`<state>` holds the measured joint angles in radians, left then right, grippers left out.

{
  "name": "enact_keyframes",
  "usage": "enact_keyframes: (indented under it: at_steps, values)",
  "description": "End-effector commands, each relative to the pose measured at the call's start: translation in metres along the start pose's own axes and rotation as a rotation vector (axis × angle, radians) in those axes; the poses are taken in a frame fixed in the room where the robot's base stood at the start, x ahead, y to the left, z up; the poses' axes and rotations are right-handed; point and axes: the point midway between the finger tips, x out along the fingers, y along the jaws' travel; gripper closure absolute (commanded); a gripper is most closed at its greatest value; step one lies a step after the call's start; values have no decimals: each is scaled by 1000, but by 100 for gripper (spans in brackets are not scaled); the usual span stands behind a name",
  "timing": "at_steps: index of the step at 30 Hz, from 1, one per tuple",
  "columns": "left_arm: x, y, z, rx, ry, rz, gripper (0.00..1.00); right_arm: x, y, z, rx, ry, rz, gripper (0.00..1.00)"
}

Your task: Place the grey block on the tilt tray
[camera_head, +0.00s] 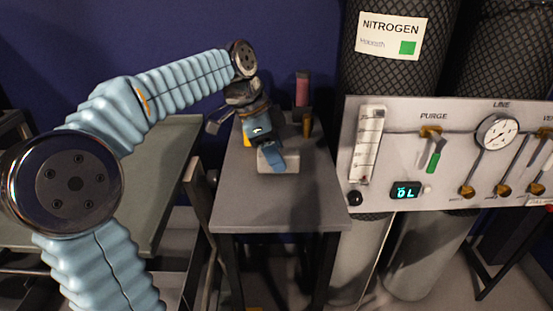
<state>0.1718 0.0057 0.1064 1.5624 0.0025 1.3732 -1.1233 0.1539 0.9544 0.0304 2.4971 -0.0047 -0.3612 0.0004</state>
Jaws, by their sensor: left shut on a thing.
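My left gripper (268,150) reaches over the small grey table from above and is shut on the grey block (291,161). The block is at the back part of the table; whether it touches the tabletop cannot be told. The gripper's blue fingers cover part of the block. A flat grey-green surface (160,190), which looks like the tilt tray, is left of the table, partly behind my left arm. My right gripper is not in view.
The small grey table (270,214) is bare at its front. A pink-topped cylinder (302,90) and a brass-coloured post (307,125) stand at its back. Right of it are a gas panel (450,150) with valves and gauge, and dark nitrogen cylinders (386,75).

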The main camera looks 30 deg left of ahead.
Motion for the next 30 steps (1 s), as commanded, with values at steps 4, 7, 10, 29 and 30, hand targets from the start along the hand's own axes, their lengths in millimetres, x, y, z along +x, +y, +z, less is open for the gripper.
enact_keyframes:
  at_steps: [4, 7, 10, 29, 30]
  values:
    - [-28, 13, -20, 8, 4, -4, 91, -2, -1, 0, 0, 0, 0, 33]
    - [-48, 32, -37, 8, 4, -3, 91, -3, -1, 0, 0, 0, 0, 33]
    - [-65, 53, -54, 9, 3, -3, 91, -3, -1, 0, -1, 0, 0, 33]
    - [-84, 123, -97, -12, 1, -7, 91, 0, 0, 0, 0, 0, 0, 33]
    - [-85, 119, -94, -28, 1, -13, 91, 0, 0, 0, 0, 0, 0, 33]
